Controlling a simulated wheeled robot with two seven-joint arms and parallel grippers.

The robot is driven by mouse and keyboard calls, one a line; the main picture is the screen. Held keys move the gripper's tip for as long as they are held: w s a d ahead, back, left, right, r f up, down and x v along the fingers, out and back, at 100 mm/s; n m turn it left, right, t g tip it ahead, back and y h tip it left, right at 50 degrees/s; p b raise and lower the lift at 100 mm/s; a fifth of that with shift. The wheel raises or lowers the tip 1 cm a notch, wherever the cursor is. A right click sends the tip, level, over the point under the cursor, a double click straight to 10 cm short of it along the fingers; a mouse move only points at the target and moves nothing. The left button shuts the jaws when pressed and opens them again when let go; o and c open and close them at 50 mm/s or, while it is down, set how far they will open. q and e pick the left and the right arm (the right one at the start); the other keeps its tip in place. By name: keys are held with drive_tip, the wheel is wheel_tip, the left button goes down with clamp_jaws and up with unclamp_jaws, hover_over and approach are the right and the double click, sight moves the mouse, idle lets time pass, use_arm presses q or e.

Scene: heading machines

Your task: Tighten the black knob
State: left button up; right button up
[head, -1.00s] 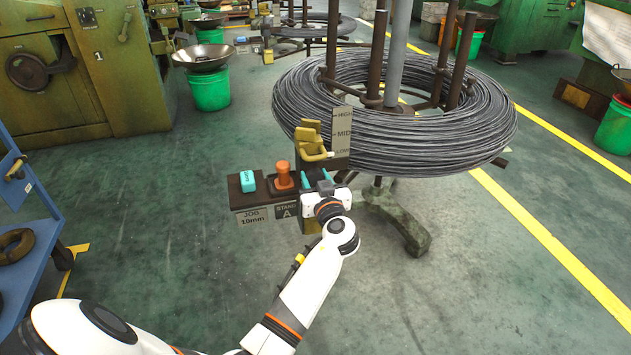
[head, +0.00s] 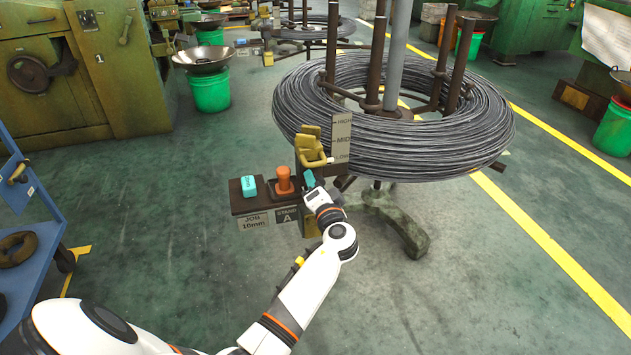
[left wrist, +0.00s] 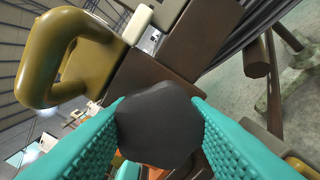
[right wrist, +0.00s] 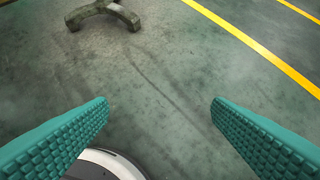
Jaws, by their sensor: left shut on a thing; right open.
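The black knob (left wrist: 158,125) is dark and lobed, and it fills the middle of the left wrist view. My left gripper (head: 309,180) is shut on it, with a teal finger pad on each side of the knob. In the head view the knob is hidden by the gripper. My right gripper (right wrist: 160,125) is open and empty above bare floor.
A teal block (head: 248,187) sits at the stand's left end. A HIGH/MID/LOW plate (head: 341,138) stands behind the bracket. A large wire coil (head: 290,105) on a post stand is close behind. A blue cart (head: 40,235) is at left. The floor in front is clear.

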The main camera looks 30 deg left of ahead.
use_arm(q)
drive_tip(key=m+p, duration=0.1)
drive_tip(key=m, duration=0.2)
drive_tip(key=shift+m+p, duration=0.3)
drive_tip(key=shift+p, duration=0.05)
drive_tip(key=shift+f+m+p, duration=0.1)
drive_tip(key=shift+m+p, duration=0.6)
drive_tip(key=shift+m, duration=0.8)
use_arm(e)
drive_tip(key=s+d+g+h, duration=0.1)
drive_tip(key=s+d+g, duration=0.1)
drive_tip(key=s+g, duration=0.2)
drive_tip(key=shift+s, duration=1.35)
use_arm(q)
drive_tip(key=o, duration=1)
drive_tip(key=shift+c, duration=0.2)
drive_tip(key=shift+d, duration=0.1)
drive_tip(key=p+v, duration=0.1)
drive_tip(key=v, duration=1.1)
use_arm(e)
drive_tip(key=x, duration=0.3)
drive_tip(key=shift+w+f, duration=0.1)
drive_tip(key=shift+f, duration=0.2)
